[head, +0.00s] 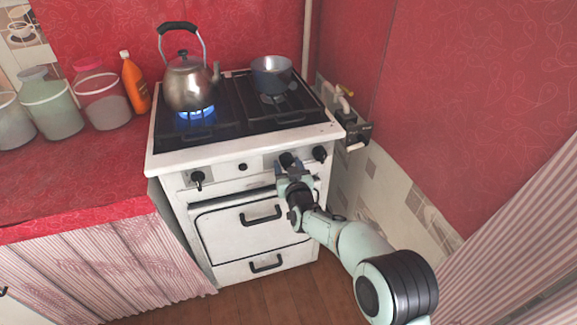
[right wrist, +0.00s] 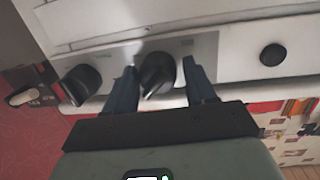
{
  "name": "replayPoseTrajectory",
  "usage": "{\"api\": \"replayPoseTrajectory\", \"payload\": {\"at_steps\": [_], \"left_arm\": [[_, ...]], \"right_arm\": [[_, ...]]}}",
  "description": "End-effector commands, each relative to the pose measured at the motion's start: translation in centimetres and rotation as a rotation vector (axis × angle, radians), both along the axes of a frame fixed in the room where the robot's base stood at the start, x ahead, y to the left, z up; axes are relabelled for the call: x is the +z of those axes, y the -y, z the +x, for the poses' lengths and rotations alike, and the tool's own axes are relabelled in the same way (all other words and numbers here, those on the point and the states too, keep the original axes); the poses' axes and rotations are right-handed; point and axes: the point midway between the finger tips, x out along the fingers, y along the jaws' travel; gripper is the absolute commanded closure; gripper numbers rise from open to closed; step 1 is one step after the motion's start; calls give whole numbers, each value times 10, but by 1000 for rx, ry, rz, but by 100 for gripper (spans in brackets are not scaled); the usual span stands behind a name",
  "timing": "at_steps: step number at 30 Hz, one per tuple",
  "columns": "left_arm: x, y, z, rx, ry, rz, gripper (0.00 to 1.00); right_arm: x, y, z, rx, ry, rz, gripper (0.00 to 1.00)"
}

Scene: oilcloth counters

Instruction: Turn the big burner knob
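The stove (head: 232,150) is white with black knobs on its front panel. My right gripper (head: 291,172) is at the panel, in front of a black knob (head: 287,159) left of the far-right knob. In the right wrist view, that knob (right wrist: 157,73) is between the two fingers of the right gripper (right wrist: 162,88). The fingers are open, with a gap to the knob on the right side. Whether either finger touches it is hard to tell. The task's label for this knob is not visible. My left gripper is not in view.
Other knobs are at the left (head: 197,178) and far right (head: 319,153), with a small round button (head: 242,167). A kettle (head: 188,82) sits over a blue flame (head: 197,112). A pot (head: 271,73) is at the back right. Jars (head: 50,108) and an orange bottle (head: 135,85) stand left.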

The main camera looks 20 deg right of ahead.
Motion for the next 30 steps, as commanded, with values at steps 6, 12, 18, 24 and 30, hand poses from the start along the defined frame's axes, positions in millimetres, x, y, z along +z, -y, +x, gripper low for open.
{"api": "replayPoseTrajectory", "payload": {"at_steps": [6,12,18,24,30], "left_arm": [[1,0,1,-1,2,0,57],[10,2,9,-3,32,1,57],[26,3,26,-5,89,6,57],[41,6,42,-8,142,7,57],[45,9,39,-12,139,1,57]], "right_arm": [[1,1,-1,-2,2,-1,45],[5,0,-21,-2,2,0,45],[9,-2,-60,0,1,2,45],[12,-4,-100,-1,1,0,45],[13,-7,-126,0,0,1,45]]}}
